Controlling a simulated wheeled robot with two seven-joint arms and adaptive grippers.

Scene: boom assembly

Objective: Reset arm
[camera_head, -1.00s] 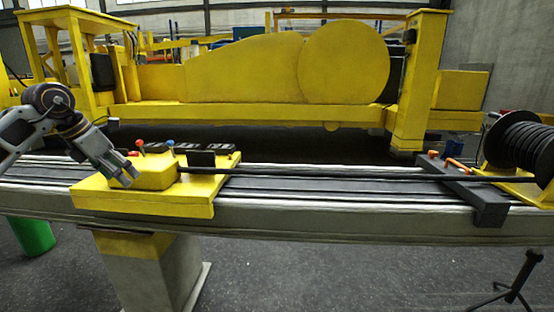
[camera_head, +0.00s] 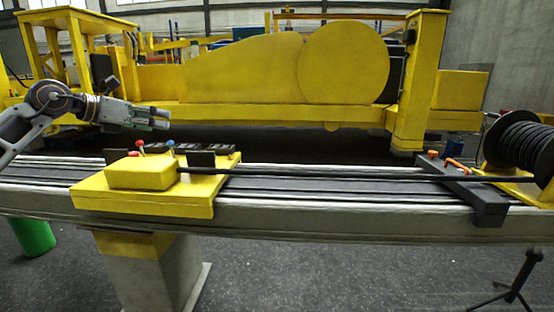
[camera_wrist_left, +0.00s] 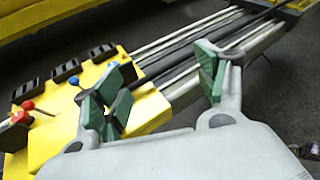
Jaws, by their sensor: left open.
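My left gripper (camera_head: 160,120) is raised above and behind the yellow block (camera_head: 141,173) on the yellow carriage plate (camera_head: 190,203). It points to the right. In the left wrist view its green-padded fingers (camera_wrist_left: 152,92) are apart, with nothing held between them. The plate sits on the long grey beam (camera_head: 330,212). A thin black rod (camera_head: 330,177) runs from the block along the beam towards the right. My right gripper is not in view.
A red knob (camera_head: 140,144) and a blue knob (camera_head: 171,145) stand up on the plate, near several black clips (camera_head: 218,148). A dark cross-bar (camera_head: 478,198) and a black cable reel (camera_head: 520,145) are at the right. A large yellow machine (camera_head: 250,75) stands behind.

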